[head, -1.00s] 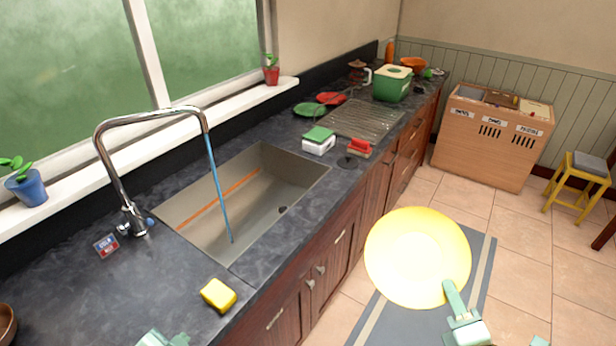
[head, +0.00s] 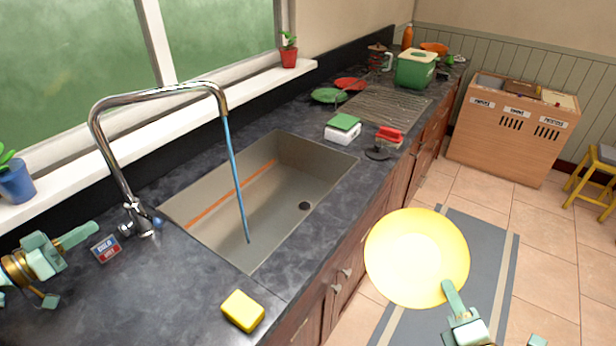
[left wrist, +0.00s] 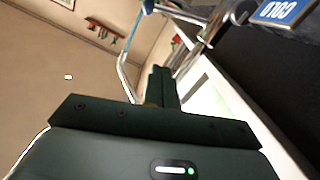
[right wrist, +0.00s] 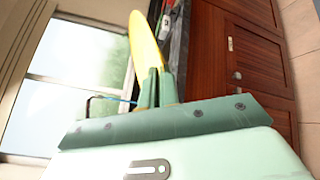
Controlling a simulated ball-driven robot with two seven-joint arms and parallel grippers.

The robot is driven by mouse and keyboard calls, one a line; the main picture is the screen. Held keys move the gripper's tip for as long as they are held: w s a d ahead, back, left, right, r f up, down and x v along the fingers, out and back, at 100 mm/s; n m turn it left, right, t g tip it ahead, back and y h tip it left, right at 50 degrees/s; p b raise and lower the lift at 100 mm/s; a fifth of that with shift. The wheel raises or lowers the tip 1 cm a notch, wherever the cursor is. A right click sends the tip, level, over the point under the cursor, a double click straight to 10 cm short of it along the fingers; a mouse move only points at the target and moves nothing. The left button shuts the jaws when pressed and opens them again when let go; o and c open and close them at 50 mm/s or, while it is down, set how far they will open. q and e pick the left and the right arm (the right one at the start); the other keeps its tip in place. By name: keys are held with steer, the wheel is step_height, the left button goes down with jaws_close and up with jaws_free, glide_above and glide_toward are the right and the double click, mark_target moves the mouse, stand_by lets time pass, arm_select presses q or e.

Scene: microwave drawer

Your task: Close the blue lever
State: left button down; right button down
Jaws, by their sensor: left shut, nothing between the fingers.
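The chrome faucet (head: 128,165) stands behind the sink, and a blue stream of water (head: 236,180) runs from its spout into the basin. The small blue lever (head: 158,222) is at the right side of the faucet base; a blue part of it also shows at the top of the left wrist view (left wrist: 148,6). My left gripper (head: 95,231) is shut and empty, left of the faucet base and apart from the lever. My right gripper (head: 450,290) is shut on the rim of a yellow plate (head: 416,255), held over the floor; the plate also shows in the right wrist view (right wrist: 145,38).
A hot/cold sign (head: 105,249) stands on the counter between my left gripper and the faucet. The sink (head: 255,200) lies right of the faucet. A yellow sponge (head: 243,310) is at the counter's front. A blue flowerpot (head: 15,182) sits on the windowsill.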

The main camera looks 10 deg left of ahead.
arm_select(q)
steer(key=b, duration=0.4)
glide_above(149, 218)
steer(key=s+a, duration=0.2)
steer(key=shift+s+d+f+b, duration=0.1)
steer(key=shift+d+f+b, duration=0.1)
steer(key=shift+f, duration=0.9)
steer(key=shift+s+d+f+b, duration=0.1)
steer(key=shift+d+f+b, duration=0.1)
steer(key=shift+f, duration=0.85)
steer(key=shift+s+d+f+m+p, duration=0.2)
steer(key=shift+f+m+p, duration=0.1)
steer(key=shift+f+m, duration=0.1)
steer(key=shift+s+d+f+m+p, duration=0.1)
steer(key=shift+d+f+m+p, duration=0.05)
steer(key=shift+f+m+p, duration=0.2)
